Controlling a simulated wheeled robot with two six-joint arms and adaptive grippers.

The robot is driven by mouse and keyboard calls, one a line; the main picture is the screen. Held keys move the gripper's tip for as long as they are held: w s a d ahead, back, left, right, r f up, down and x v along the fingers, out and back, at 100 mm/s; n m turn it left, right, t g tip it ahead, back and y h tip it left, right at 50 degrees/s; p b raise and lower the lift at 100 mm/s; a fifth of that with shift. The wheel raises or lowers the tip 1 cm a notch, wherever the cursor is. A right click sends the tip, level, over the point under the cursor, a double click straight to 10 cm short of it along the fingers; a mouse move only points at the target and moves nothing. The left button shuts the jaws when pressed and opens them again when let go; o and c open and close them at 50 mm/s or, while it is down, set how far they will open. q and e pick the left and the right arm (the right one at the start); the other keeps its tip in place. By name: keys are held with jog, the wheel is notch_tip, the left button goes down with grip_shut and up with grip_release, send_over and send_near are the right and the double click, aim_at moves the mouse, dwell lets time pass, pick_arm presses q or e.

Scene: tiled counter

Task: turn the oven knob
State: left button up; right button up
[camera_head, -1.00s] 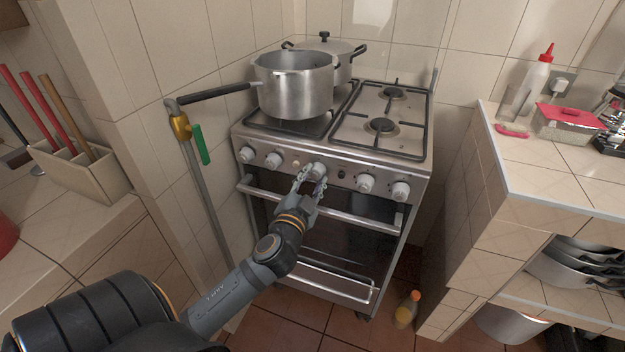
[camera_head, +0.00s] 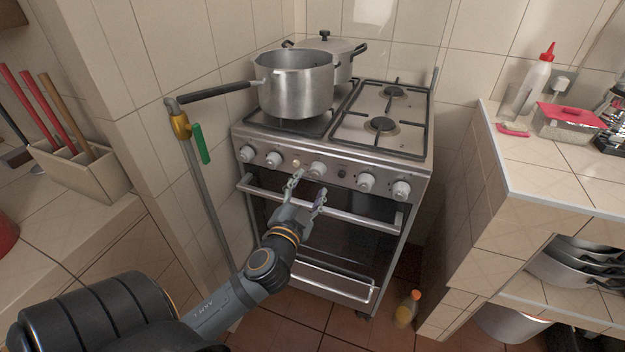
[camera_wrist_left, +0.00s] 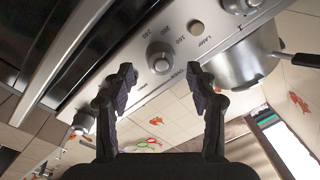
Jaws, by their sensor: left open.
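The stove (camera_head: 340,150) has a row of grey knobs along its front panel. The middle knob (camera_head: 317,169) sits right of a small round button. In the left wrist view this knob (camera_wrist_left: 160,57) has temperature numbers around it, marking it as the oven knob. My left gripper (camera_head: 307,188) is open and empty, just in front of and below this knob. In the left wrist view, its two spread fingers (camera_wrist_left: 161,88) stand on either side of the knob's line, apart from it. My right gripper is not in view.
The oven door handle (camera_head: 325,206) runs just below the gripper. A pot (camera_head: 294,85) stands on the left burners, its long handle jutting left. A bottle (camera_head: 407,309) stands on the floor right of the stove. A tiled counter (camera_head: 560,180) is at the right.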

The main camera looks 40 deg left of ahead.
pick_arm(q)
jog(key=v, duration=0.4)
jog(key=shift+s, duration=0.15)
grip_shut()
dwell(1.4)
